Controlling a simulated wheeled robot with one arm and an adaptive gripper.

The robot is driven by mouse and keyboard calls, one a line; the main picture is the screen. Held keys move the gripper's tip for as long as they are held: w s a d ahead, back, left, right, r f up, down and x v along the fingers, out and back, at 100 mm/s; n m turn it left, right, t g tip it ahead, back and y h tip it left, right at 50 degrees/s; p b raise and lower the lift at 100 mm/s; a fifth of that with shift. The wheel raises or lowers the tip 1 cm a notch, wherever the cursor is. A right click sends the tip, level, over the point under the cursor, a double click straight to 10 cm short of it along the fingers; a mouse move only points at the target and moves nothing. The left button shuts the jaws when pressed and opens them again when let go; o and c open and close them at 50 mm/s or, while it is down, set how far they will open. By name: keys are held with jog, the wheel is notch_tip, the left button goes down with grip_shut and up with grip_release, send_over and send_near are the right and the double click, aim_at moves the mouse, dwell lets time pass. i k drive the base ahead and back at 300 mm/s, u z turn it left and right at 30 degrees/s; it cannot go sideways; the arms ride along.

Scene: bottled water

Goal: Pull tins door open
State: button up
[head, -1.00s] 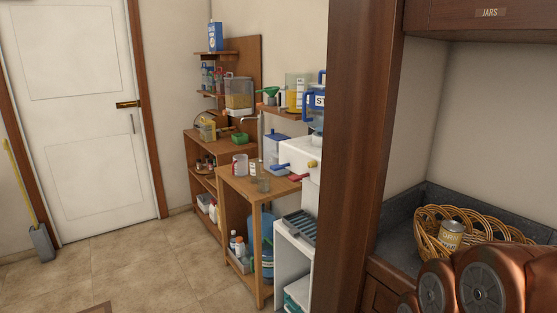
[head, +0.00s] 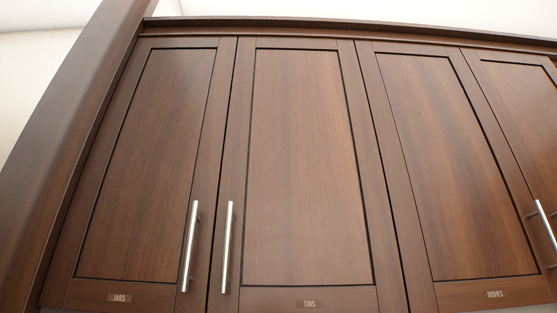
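The tins door (head: 305,160) is a tall dark wood cabinet door in the middle of the head view. A small label reading TINS (head: 309,303) sits at its bottom. Its vertical silver bar handle (head: 227,247) is on its lower left side. The door looks shut, flush with its neighbours. My gripper is not in view.
The jars door (head: 150,165) is left of the tins door, with its own bar handle (head: 189,246) close to the tins handle. The dishes door (head: 445,160) is to the right. A wooden post (head: 70,130) stands at the left edge.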

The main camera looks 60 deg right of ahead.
aim_at(304, 224)
jog(key=k, duration=0.15)
jog(key=z, duration=2.15)
